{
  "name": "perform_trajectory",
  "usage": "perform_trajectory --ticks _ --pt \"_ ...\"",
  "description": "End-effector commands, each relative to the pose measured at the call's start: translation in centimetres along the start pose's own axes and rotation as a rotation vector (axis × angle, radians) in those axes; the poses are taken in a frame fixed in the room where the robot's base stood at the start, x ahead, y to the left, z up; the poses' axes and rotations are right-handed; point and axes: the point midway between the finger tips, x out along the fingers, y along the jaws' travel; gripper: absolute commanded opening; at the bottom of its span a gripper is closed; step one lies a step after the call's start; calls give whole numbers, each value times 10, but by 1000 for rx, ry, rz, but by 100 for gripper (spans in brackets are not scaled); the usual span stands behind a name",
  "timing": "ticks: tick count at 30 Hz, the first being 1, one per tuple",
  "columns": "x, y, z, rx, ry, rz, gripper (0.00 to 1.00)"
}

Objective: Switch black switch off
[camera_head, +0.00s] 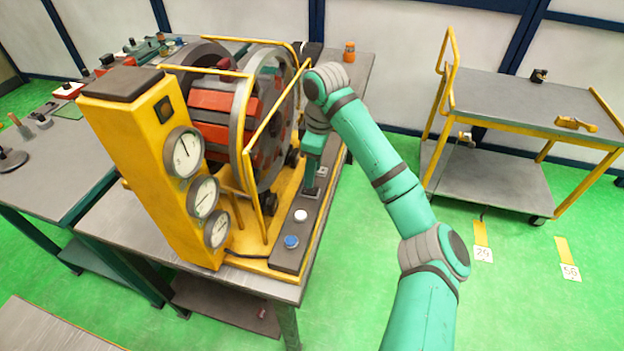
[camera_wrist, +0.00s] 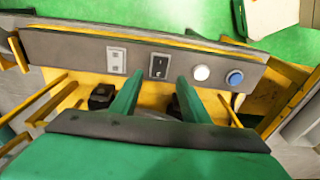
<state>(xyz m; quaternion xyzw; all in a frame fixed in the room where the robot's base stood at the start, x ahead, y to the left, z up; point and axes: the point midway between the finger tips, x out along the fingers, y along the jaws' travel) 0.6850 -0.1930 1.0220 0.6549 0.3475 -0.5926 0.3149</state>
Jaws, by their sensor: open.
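The black switch (camera_wrist: 159,66) is a small dark rectangle on a grey control panel (camera_wrist: 70,48) in the wrist view. My gripper (camera_wrist: 159,82) is open, with its two green fingers apart and their tips just below the black switch in the picture, one to each side. Whether they touch the panel I cannot tell. In the head view my gripper (camera_head: 312,186) points down over the panel (camera_head: 285,260) and largely hides the black switch.
A light grey switch (camera_wrist: 117,60) lies left of the black one; a white button (camera_wrist: 201,73) and a blue button (camera_wrist: 234,77) lie right. The yellow gauge column (camera_head: 150,160) and stator machine (camera_head: 265,130) stand beside the panel. A cart (camera_head: 500,105) stands at right.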

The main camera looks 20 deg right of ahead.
Motion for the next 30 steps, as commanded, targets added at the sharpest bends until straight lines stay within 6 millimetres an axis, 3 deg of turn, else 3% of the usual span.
perform_trajectory --ticks 6,11,30 --pt "-35 0 0 -1 -2 3 42" --pt "-48 0 -1 -1 -1 1 42" --pt "-52 -1 -1 -1 0 0 42"
